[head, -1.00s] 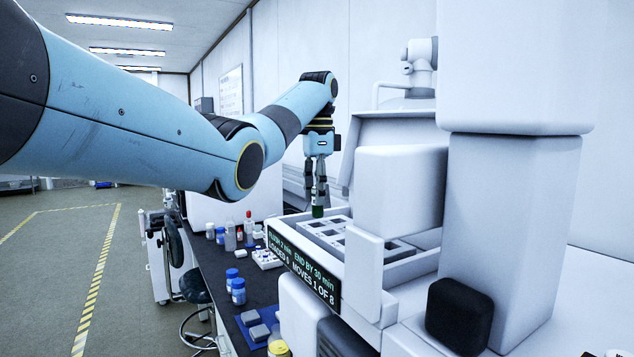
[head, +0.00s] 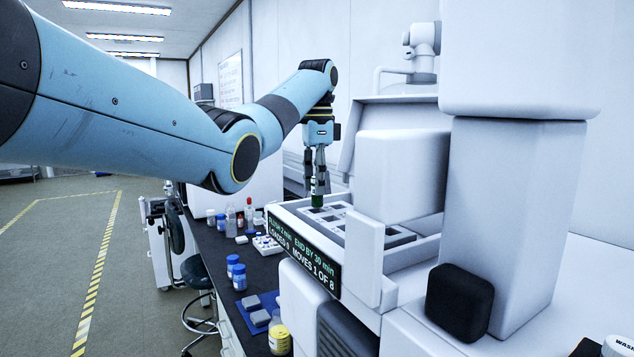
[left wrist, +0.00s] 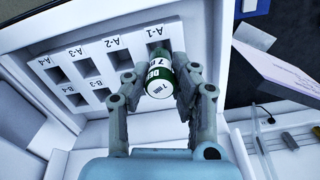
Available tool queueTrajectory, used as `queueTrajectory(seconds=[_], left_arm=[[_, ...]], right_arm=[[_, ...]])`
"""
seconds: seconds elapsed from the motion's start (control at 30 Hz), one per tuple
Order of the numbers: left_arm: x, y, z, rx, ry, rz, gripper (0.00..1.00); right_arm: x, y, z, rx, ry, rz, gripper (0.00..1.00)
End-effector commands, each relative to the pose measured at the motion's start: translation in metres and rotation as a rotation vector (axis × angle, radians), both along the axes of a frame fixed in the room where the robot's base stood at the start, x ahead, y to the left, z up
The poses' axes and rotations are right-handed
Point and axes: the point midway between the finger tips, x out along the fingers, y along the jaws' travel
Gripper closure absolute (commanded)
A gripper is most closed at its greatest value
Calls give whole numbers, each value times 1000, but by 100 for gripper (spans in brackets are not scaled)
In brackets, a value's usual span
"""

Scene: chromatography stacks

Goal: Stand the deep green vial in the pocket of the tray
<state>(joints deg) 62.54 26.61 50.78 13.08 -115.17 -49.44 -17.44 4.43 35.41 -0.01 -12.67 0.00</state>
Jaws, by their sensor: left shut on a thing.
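The deep green vial (head: 318,201) is between the fingers of my left gripper (head: 318,190), which is shut on it. In the head view it is upright at the far left part of the grey tray (head: 375,236). My right gripper is not in view.
The white machine's housing (head: 402,185) stands close to the tray's right. A display (head: 303,252) fronts the tray. Blue-capped bottles (head: 238,276) and a small white rack (head: 266,244) stand on the dark bench at left. Pockets A-2 to A-4 look empty.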

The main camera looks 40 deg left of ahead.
Motion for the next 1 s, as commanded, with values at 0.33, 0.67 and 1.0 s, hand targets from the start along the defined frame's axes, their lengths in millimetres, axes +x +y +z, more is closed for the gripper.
queueTrajectory(seconds=[0.33, 0.67, 1.0], left_arm=[[0, 0, -7, 0, 0, 0, 100], [0, 0, -20, 0, 1, 0, 100], [0, 0, -26, -1, -1, 0, 100]], right_arm=[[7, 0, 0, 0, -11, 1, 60], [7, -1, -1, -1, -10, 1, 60], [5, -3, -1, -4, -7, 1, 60]])
